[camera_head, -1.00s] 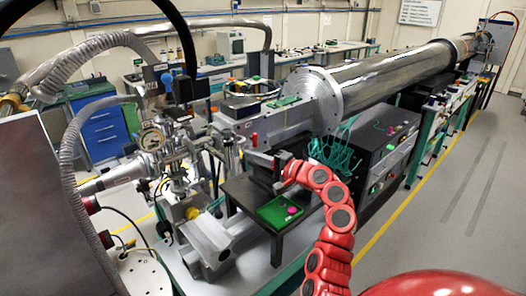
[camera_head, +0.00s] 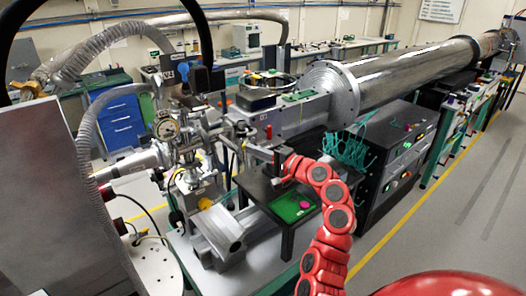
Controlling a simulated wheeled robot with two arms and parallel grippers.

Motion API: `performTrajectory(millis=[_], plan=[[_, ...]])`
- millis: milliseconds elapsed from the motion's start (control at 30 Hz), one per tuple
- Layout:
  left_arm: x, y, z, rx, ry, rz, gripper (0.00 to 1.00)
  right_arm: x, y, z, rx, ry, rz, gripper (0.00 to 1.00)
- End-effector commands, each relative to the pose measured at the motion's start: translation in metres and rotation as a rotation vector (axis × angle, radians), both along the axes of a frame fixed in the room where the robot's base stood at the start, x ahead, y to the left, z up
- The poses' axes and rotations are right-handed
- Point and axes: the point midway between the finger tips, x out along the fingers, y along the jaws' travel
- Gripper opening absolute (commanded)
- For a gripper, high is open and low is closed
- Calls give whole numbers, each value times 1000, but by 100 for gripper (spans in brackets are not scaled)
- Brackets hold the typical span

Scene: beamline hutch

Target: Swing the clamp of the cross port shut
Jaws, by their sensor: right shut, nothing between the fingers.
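The cross port belongs to the cluster of metal vacuum fittings (camera_head: 190,178) left of centre, below a round dial gauge (camera_head: 167,130). Its clamp is too small and crowded by other fittings to make out, so I cannot tell how far it stands open. My right gripper (camera_head: 279,158) is dark, shut and empty. It is to the right of the fittings and apart from them, above the back of a small black stand. My left gripper is not in view.
The black stand carries a green tray (camera_head: 283,211) with a pink item (camera_head: 305,205). A long steel beam pipe (camera_head: 415,75) runs to the back right. A black equipment cabinet (camera_head: 395,165) stands right of my arm. Ribbed hoses (camera_head: 88,125) hang at the left. The right floor is clear.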

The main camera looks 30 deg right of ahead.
Motion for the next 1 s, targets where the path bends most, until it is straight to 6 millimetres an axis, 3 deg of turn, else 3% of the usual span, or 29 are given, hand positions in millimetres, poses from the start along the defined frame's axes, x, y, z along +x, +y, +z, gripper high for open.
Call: performTrajectory(millis=[367,500,1000], plan=[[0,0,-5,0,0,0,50,26,37,0,1,1,4,0],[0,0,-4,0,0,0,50,36,49,0,2,-2,-91,0],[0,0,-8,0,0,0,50,65,61,0,-1,0,-133,0]])
